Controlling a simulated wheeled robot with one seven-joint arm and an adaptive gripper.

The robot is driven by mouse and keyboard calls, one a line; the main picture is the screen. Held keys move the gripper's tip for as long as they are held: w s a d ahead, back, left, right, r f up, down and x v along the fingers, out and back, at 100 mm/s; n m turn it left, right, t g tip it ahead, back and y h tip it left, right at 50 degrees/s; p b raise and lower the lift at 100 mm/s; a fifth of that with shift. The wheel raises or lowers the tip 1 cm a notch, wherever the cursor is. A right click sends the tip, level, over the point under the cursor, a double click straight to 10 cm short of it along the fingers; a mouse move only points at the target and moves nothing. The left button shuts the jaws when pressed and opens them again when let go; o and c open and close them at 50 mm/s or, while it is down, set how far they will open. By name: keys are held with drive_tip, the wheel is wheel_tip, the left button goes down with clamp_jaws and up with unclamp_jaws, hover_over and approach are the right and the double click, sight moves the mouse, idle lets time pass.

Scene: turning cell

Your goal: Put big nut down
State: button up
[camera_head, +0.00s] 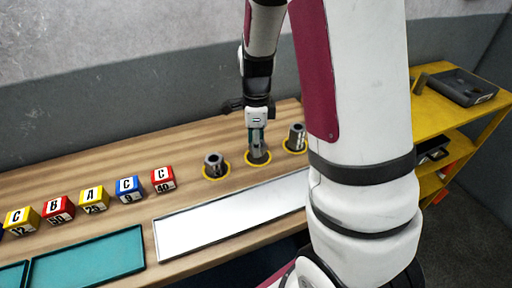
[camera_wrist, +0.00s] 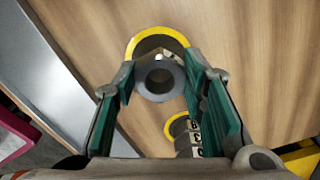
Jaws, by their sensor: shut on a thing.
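The big nut seems to be the grey metal cylinder with a round bore that my gripper (camera_head: 257,138) holds. In the wrist view the nut (camera_wrist: 160,79) sits between the green finger pads of my gripper (camera_wrist: 160,82), shut on it from both sides. In the head view the nut (camera_head: 257,153) is upright at the middle yellow ring on the bench. That yellow ring (camera_wrist: 147,44) shows partly around it in the wrist view. I cannot tell whether the nut touches the bench.
Similar metal parts stand at the left ring (camera_head: 214,164) and right ring (camera_head: 297,137), close on either side. A pale tray (camera_head: 225,222) lies in front. Several lettered cubes (camera_head: 95,200) and a teal tray (camera_head: 88,262) are left. A yellow shelf (camera_head: 455,118) stands right.

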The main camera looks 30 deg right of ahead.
drive_tip(key=shift+f, duration=1)
drive_tip(key=shift+f, duration=0.15)
drive_tip(key=o, duration=1.3)
drive_tip(key=s+a+r+n+t, duration=0.1)
drive_tip(key=s+a+r+n, duration=0.15)
drive_tip(key=r, duration=0.65)
drive_tip(key=s+a+r+n, duration=0.2)
drive_tip(key=r+n, duration=0.2)
drive_tip(key=r, duration=0.5)
drive_tip(key=s+a+r+n+t, duration=0.1)
drive_tip(key=s+a+n, duration=0.1)
drive_tip(key=s+n, duration=0.3)
drive_tip(key=s+a+r+n+t, duration=0.1)
drive_tip(key=s+a+r+n, duration=0.1)
drive_tip(key=n, duration=0.5)
drive_tip(key=s+a+r+n+t, duration=0.1)
drive_tip(key=s+a+r+n, duration=0.1)
drive_tip(key=s+n, duration=0.4)
drive_tip(key=shift+s+a+r+t+p, duration=0.15)
drive_tip(key=shift+s+a+t+p, duration=0.15)
drive_tip(key=shift+s+a, duration=0.45)
